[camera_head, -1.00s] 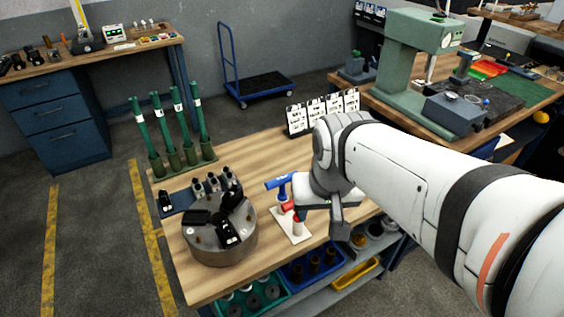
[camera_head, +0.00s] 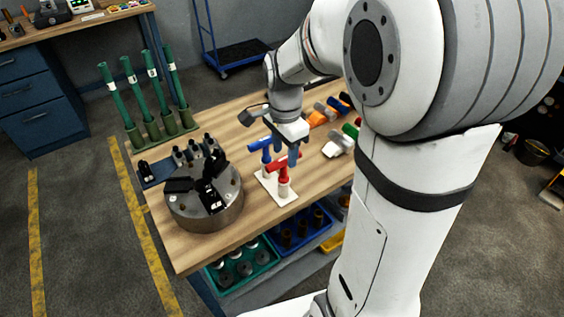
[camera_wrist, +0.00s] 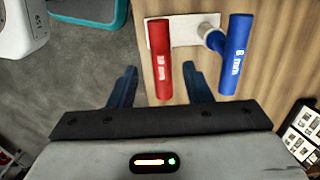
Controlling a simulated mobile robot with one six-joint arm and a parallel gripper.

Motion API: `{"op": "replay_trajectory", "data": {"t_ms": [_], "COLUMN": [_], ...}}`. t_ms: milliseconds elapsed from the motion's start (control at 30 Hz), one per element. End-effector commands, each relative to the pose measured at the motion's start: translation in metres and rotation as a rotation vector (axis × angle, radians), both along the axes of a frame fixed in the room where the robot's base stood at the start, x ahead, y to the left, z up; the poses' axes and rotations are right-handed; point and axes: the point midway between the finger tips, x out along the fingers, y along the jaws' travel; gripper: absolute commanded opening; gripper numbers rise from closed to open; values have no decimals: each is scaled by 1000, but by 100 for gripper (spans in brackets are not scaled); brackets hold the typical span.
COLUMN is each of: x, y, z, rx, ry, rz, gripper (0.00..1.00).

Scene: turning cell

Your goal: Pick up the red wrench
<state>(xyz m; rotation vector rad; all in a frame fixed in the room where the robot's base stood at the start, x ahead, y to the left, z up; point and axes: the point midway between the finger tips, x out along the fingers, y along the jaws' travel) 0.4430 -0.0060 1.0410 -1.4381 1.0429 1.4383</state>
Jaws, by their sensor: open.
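The red wrench (camera_head: 282,167) has a T-shaped handle and stands upright on a small white plate (camera_head: 291,197). In the wrist view the red wrench (camera_wrist: 161,62) shows its handle from above, with a white size mark. A blue wrench (camera_head: 259,145) stands beside it, also in the wrist view (camera_wrist: 236,55), marked 6 mm. My gripper (camera_head: 285,150) is open and empty, close above the two wrenches. In the wrist view my gripper (camera_wrist: 162,72) has one finger on each side of the red handle in the picture; its height above the handle is hard to judge.
A round metal chuck (camera_head: 205,205) with black jaws stands left on the wooden bench (camera_head: 225,245). Green tubes (camera_head: 142,95) stand in a rack at the back left. Several coloured tools (camera_head: 335,145) lie to the right. Bins (camera_head: 240,265) sit on the shelf below.

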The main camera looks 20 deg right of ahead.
Motion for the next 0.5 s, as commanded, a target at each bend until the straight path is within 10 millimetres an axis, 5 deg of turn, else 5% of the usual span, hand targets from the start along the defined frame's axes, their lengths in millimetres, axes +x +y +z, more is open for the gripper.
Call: {"op": "replay_trajectory", "data": {"t_ms": [200, 500], "x": [1, 1], "y": [2, 1], "z": [-32, -38], "rx": [0, 0], "ry": [3, 0], "rz": [0, 0], "gripper": [45, 45]}}
